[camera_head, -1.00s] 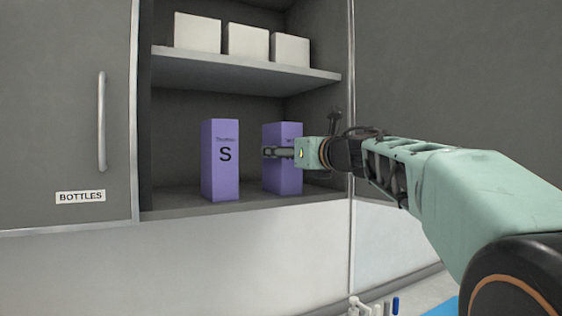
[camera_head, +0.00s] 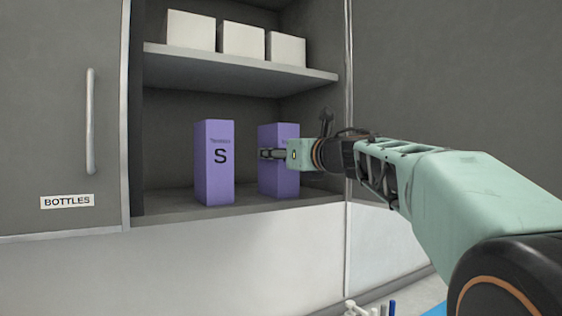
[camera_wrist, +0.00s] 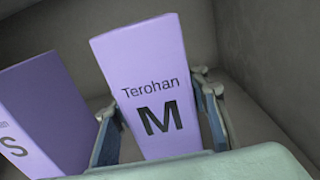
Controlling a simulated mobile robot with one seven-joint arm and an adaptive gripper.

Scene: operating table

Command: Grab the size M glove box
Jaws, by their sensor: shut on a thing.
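The size M glove box (camera_wrist: 140,50) is purple, with "Terohan" and a black M on its front in the wrist view. In the head view the M box (camera_head: 284,181) stands on the lower cabinet shelf, its front partly hidden by my gripper (camera_head: 268,154). My gripper (camera_wrist: 160,125) is shut on the M box, one finger on each side. The purple size S glove box (camera_head: 214,175) stands upright to its left, apart from it; it also shows in the wrist view (camera_wrist: 35,110).
The upper shelf (camera_head: 240,70) holds three white boxes (camera_head: 241,39). The cabinet's right side wall (camera_head: 332,110) is close to my wrist. A closed door labelled "BOTTLES" (camera_head: 67,201) is on the left. Small items stand at the bottom edge.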

